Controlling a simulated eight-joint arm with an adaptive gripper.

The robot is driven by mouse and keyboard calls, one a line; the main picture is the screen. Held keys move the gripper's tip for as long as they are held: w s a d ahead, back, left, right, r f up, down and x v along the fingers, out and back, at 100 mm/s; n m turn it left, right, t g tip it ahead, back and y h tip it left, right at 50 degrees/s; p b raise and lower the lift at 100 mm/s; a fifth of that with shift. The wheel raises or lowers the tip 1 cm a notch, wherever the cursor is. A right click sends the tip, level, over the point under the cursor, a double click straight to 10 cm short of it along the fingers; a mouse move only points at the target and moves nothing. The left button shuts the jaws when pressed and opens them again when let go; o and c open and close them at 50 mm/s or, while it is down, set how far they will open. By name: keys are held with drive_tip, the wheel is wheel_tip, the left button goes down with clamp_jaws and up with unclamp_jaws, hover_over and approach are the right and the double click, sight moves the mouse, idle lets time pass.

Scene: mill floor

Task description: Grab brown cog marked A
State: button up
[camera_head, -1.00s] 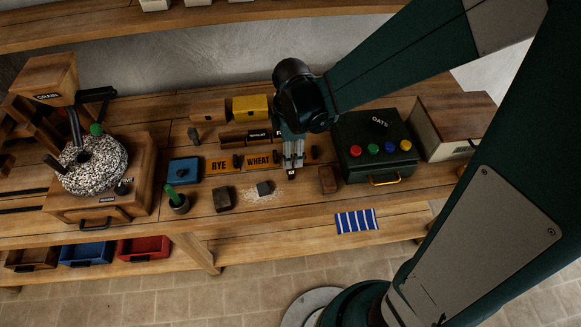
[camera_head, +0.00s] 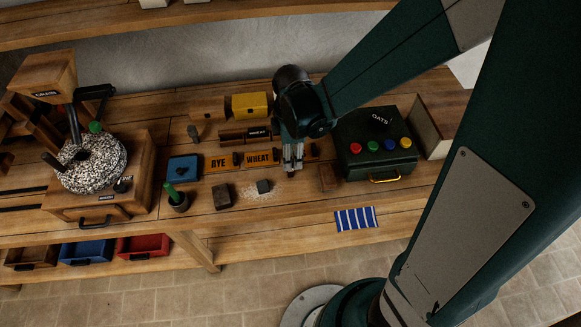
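I cannot make out a cog marked A in this view; no letter A is legible. My gripper (camera_head: 292,168) points down over the table, just right of the WHEAT label. A small dark piece shows at its fingertips, and I cannot tell whether it is held or lies behind them. The fingers look close together, but their opening is too small to judge. A brown block (camera_head: 328,178) is right of the gripper.
A green box marked OATS (camera_head: 376,150) with coloured knobs stands right of the gripper. A speckled millstone (camera_head: 92,163) is at the left. A blue box (camera_head: 184,169), a green-handled tool (camera_head: 174,196) and a striped cloth (camera_head: 356,219) lie around. The front table strip is mostly clear.

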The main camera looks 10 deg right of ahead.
drive_tip(key=shift+f, duration=0.1)
drive_tip(key=shift+s+f+b, duration=0.1)
drive_tip(key=shift+f+b, duration=0.2)
drive_tip(key=shift+f, duration=2.2)
drive_tip(key=shift+c, duration=0.3)
drive_tip(key=c, duration=0.8)
